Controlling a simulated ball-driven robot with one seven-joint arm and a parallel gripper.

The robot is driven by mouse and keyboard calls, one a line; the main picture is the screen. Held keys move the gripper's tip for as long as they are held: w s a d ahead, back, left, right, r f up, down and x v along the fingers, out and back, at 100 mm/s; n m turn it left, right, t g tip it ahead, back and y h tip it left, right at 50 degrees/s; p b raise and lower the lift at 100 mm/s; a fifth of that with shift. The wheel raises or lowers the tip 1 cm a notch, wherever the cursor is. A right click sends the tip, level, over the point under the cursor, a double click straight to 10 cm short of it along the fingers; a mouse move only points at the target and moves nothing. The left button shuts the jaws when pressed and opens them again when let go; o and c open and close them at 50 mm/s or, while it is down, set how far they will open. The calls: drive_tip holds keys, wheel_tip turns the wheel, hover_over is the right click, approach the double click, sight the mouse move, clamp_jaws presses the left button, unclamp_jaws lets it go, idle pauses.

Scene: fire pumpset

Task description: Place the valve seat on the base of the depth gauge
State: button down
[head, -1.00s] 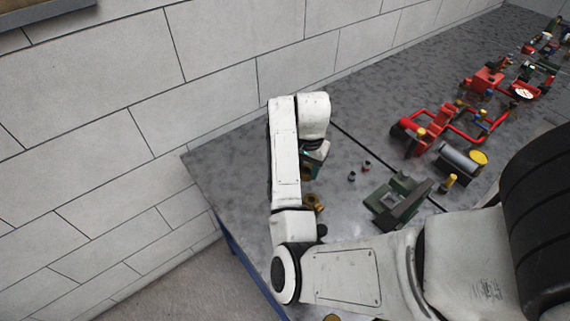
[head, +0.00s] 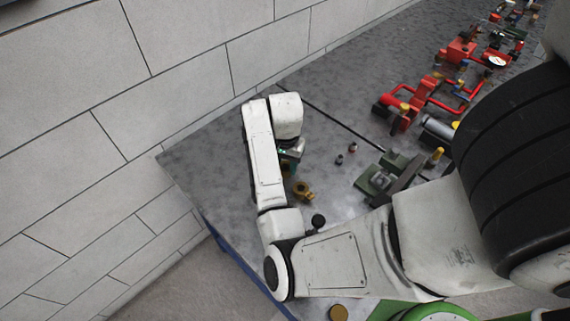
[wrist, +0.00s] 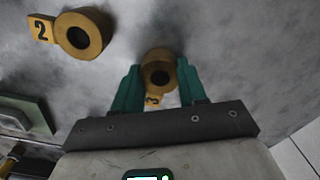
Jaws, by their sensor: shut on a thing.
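A brass ring-shaped valve seat with a tag marked 3 (wrist: 158,80) sits between the teal fingers of my gripper (wrist: 157,90), which is shut on it. In the head view my gripper (head: 290,153) is low over the left part of the table, partly hidden by my arm. A second brass valve seat, tagged 2 (wrist: 80,35), lies apart at the upper left of the wrist view. A brass ring (head: 302,190) also shows beside my arm in the head view. A green fixture with a metal plate (head: 382,180) stands to the right; I cannot tell if it is the depth gauge.
Red pump assemblies (head: 405,112) line the table farther back right. A block wall (head: 170,100) runs behind the table (head: 225,145). The grey surface behind my gripper is clear.

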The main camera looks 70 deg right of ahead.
drive_tip(key=shift+f, duration=0.15)
drive_tip(key=c, duration=0.6)
unclamp_jaws()
